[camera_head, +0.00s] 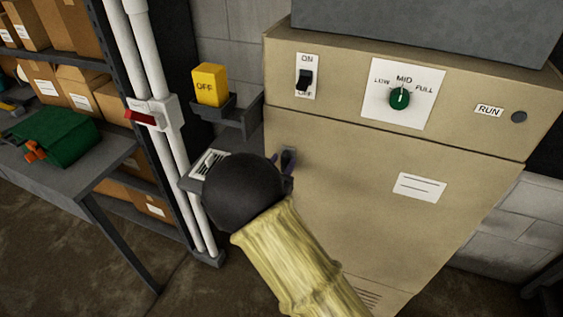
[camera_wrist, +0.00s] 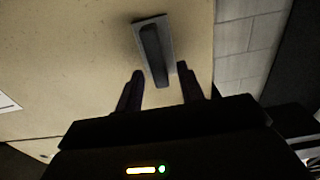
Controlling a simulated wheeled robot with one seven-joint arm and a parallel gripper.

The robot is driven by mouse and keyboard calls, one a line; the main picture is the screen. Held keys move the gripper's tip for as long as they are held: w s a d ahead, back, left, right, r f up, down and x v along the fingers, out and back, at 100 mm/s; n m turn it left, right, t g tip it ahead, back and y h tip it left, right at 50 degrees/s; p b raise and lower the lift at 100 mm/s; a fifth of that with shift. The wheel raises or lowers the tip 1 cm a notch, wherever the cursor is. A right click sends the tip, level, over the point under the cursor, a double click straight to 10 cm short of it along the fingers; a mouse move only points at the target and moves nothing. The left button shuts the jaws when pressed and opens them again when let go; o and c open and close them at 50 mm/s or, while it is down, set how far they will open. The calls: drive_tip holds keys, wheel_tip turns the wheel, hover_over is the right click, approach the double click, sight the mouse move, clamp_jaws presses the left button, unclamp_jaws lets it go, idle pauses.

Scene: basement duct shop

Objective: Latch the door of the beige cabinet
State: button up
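The beige cabinet (camera_head: 480,90) fills the right half of the head view. Its door (camera_head: 350,210) lies below the control panel and looks flush with the cabinet front. In the wrist view a dark grey latch handle (camera_wrist: 154,50) sits on a grey plate on the beige door, near its edge. My gripper (camera_wrist: 160,68) is open, with one dark finger on each side of the handle's near end. Contact with the handle cannot be told. In the head view my dark wrist and yellow-sleeved arm hide most of the handle area.
The panel holds a black ON/OFF switch (camera_head: 304,80), a green knob (camera_head: 399,98) and a dark RUN lamp (camera_head: 518,117). A yellow OFF block (camera_head: 209,85) sits on a bracket left of the cabinet. White pipes (camera_head: 160,70) and a workbench (camera_head: 85,178) stand further left.

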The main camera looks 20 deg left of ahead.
drive_tip(key=shift+c, duration=0.2)
clamp_jaws()
